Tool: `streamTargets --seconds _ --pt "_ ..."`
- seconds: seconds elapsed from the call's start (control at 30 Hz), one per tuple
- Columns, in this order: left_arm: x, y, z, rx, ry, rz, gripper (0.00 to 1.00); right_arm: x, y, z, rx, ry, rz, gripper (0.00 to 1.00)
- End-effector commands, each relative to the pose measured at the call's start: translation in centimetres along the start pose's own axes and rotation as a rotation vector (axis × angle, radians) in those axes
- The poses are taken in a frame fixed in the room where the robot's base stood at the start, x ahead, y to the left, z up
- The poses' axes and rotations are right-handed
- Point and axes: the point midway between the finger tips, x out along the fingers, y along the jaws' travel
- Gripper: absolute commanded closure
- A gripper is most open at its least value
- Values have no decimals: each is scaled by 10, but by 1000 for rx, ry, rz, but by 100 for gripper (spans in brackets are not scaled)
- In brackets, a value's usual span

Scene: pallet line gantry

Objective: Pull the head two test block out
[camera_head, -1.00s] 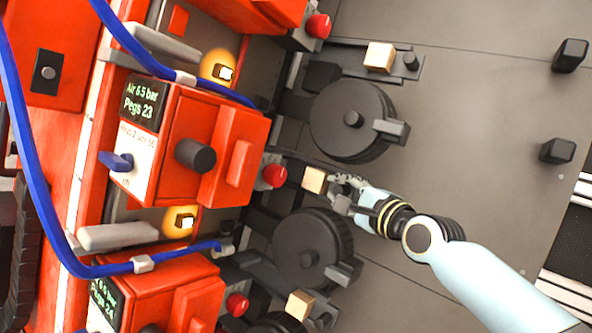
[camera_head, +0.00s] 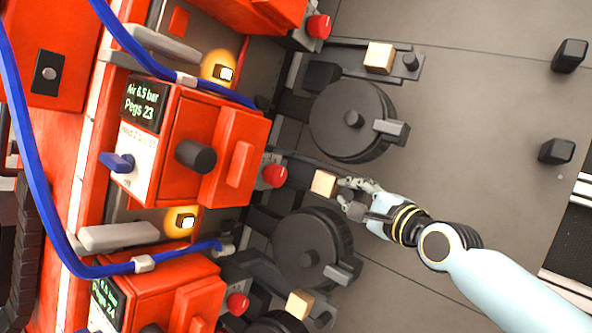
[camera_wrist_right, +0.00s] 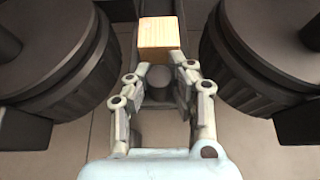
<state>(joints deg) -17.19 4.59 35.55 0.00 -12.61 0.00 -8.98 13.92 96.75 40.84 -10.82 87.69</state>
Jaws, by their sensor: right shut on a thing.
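The head two test block (camera_head: 323,183) is a small pale wooden block on a dark slide, right of the red head two unit (camera_head: 180,140). In the right wrist view the block (camera_wrist_right: 158,33) sits just beyond my fingertips. My right gripper (camera_head: 352,193) reaches in from the lower right. Its fingers (camera_wrist_right: 164,75) are shut around a dark round knob (camera_wrist_right: 159,85) on the slide in front of the block. The fingers hide part of the knob and slide in the head view. My left gripper is not in view.
Dark round drums stand close on both sides of the slide, above (camera_head: 345,118) and below (camera_head: 305,250) in the head view. Other wooden blocks sit on neighbouring slides at the top (camera_head: 379,57) and bottom (camera_head: 300,303). The grey floor (camera_head: 480,130) to the right is mostly clear.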

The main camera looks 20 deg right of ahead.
Motion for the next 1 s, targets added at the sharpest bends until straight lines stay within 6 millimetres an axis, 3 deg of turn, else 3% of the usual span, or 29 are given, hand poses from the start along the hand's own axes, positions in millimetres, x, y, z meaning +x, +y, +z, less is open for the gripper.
streamTargets --seconds 0.6,1.0 --pt "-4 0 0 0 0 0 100 -31 5 -19 0 6 11 99" --pt "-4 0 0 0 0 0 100 -33 5 -20 0 6 11 99"
